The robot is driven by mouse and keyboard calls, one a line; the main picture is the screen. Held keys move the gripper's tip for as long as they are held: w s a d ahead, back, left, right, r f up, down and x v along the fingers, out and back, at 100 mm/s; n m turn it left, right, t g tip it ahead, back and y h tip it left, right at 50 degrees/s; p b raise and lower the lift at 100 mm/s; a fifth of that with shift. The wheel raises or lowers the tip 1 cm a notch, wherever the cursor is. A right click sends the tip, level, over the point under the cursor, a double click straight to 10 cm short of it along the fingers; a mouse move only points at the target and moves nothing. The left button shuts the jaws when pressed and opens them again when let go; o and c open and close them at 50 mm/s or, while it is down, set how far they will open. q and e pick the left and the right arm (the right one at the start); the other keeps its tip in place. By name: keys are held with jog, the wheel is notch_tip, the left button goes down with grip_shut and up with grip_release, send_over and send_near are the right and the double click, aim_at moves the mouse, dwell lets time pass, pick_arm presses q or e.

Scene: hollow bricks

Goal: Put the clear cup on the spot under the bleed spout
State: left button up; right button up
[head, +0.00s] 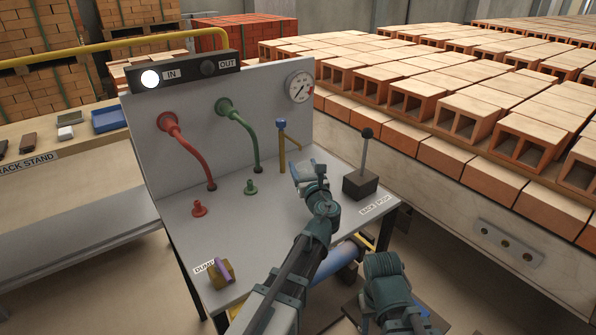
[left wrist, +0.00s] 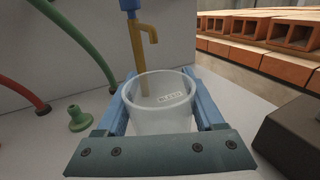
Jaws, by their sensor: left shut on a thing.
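The clear cup (left wrist: 160,108) stands upright between the blue fingers of my left gripper (left wrist: 160,88), which is shut on it. In the head view my left gripper (head: 306,172) is over the grey panel top, and the cup is hard to make out there. The bleed spout (left wrist: 148,34) is a brass tap with a blue top, just beyond the cup in the wrist view; it also shows in the head view (head: 282,150). The spot under it is not visible. My right gripper (head: 385,268) is low at the front, its fingers unclear.
A black lever on a dark block (head: 360,186) stands right of my left gripper. Red (head: 188,150) and green (head: 240,130) hoses and a small green fitting (head: 251,187) are to the left. A purple-handled valve (head: 223,270) sits at the front left.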

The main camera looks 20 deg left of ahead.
pick_arm(q)
jog(key=x, duration=0.6)
jog(key=shift+a+f, duration=0.15)
jog(key=shift+f, duration=0.15)
jog(key=shift+f+b, duration=0.1)
jog(key=shift+b, duration=0.2)
notch_tip(320, 180, down, 3)
jog(key=b, duration=0.3)
jog(key=shift+f, duration=0.2)
jog(key=shift+f+b, duration=0.15)
jog(key=shift+b, duration=0.15)
jog(key=o, duration=1.4)
jog(key=shift+c, duration=0.2)
jog(key=shift+s, duration=0.3)
jog(key=v, duration=1.1)
jog(key=shift+s+d+r, duration=0.2)
jog(key=shift+s, duration=0.05)
